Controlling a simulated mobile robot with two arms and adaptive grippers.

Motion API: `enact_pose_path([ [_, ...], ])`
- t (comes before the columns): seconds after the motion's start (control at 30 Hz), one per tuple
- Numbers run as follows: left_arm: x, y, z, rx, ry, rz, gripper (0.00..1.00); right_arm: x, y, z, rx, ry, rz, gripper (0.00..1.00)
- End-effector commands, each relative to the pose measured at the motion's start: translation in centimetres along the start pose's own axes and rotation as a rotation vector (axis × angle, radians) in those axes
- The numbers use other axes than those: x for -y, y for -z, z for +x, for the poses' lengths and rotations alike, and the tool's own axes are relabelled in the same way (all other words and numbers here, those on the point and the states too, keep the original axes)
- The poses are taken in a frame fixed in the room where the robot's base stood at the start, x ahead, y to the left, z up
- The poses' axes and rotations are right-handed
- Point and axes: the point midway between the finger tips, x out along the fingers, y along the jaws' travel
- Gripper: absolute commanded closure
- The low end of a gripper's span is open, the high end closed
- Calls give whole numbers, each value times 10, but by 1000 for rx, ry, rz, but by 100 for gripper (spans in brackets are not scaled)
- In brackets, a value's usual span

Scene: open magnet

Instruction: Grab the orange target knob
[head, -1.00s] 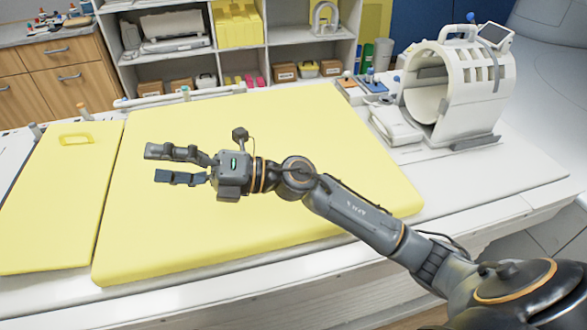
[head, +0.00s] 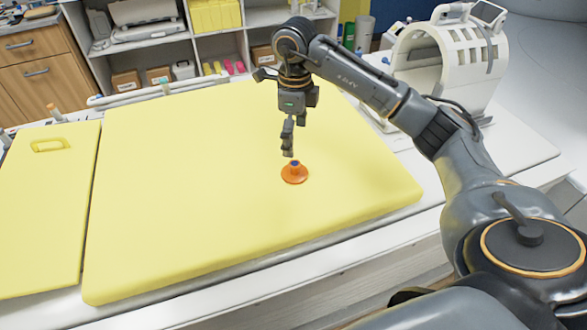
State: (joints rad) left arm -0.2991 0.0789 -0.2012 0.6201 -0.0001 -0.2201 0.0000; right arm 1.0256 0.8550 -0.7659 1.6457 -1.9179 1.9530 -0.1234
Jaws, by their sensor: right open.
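The orange target knob (head: 294,174) is a round orange disc with a small raised centre that has a blue top. It sits on the large yellow pad (head: 180,210), right of the pad's middle. My right gripper (head: 288,152) points down just above the knob, with its fingers seen nearly edge-on. It is open and holds nothing. A small gap seems to separate the fingertips from the knob, though the exact height is hard to tell. My left gripper is not in view.
A smaller yellow board (head: 45,220) with a handle slot lies at left. A white cylindrical coil (head: 450,65) stands at the back right. Shelves (head: 160,50) with boxes stand behind. The pad around the knob is clear.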

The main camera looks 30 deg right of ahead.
Motion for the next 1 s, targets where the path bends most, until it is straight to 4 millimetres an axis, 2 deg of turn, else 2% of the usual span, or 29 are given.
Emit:
enact_pose_path([
  [0.1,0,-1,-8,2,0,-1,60,-1,0,24,-3,-4,-1,9],
  [0.2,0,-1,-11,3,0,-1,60,-1,0,40,-1,-4,-1,9],
  [0.47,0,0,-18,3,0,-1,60,0,-1,58,1,-4,-2,9],
  [0.6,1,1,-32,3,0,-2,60,2,-1,78,0,-7,-2,9],
  [0.7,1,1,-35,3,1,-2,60,3,-1,94,2,-5,-2,9],
  [0.8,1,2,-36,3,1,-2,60,3,-1,102,3,-4,-2,9],
  [1.0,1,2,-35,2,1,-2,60,4,-2,105,4,-2,-3,9],
])
